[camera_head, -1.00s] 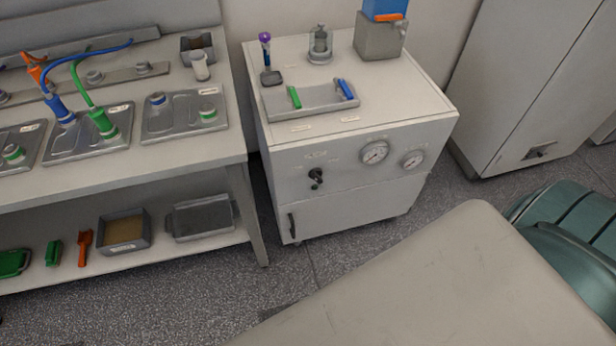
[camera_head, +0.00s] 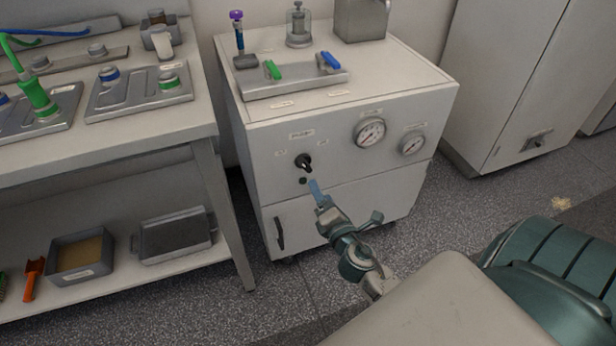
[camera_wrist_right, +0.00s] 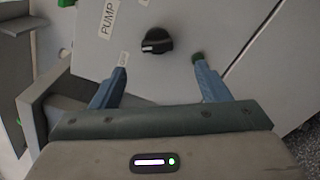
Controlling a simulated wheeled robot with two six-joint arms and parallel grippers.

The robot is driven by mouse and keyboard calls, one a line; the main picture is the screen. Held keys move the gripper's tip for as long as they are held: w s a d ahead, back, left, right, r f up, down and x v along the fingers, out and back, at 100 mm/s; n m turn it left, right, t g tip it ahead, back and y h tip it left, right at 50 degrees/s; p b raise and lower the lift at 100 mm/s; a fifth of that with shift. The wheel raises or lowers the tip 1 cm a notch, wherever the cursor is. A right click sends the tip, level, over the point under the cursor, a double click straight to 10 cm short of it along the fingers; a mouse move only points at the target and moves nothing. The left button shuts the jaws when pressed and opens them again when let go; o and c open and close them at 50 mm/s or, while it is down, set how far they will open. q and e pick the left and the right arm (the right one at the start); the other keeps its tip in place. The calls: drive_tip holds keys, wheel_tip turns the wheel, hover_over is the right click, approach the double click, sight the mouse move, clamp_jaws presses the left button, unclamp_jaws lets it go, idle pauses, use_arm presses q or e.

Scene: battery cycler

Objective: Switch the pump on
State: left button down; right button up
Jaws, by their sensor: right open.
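The pump knob (camera_head: 303,162) is a black rotary switch on the front panel of the white cabinet (camera_head: 360,110). In the right wrist view the knob (camera_wrist_right: 157,41) lies ahead of and between my fingertips, next to a label reading PUMP (camera_wrist_right: 110,17). My right gripper (camera_head: 316,186) is just below and in front of the knob in the head view. In the wrist view my right gripper (camera_wrist_right: 160,72) has its two blue fingers apart with nothing between them, and does not touch the knob. My left gripper is not in view.
Two round gauges (camera_head: 370,132) sit right of the knob. A grey tray (camera_head: 292,84) with green and blue pieces lies on the cabinet top. A workbench (camera_head: 110,150) with a lower shelf stands at the left. A door handle (camera_head: 279,233) is low on the cabinet.

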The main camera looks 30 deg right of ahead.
sight(308, 168)
drive_tip(key=x, duration=0.3)
drive_tip(key=p+x, duration=0.1)
drive_tip(key=x, duration=0.6)
drive_tip(key=shift+w+r+p, duration=0.3)
drive_tip(key=shift+w, duration=0.1)
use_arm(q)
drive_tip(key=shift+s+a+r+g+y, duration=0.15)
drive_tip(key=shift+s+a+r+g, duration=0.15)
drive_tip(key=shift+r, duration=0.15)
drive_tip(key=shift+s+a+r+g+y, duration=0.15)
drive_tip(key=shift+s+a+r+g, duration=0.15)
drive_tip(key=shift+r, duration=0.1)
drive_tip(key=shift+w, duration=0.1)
use_arm(e)
drive_tip(key=c, duration=1)
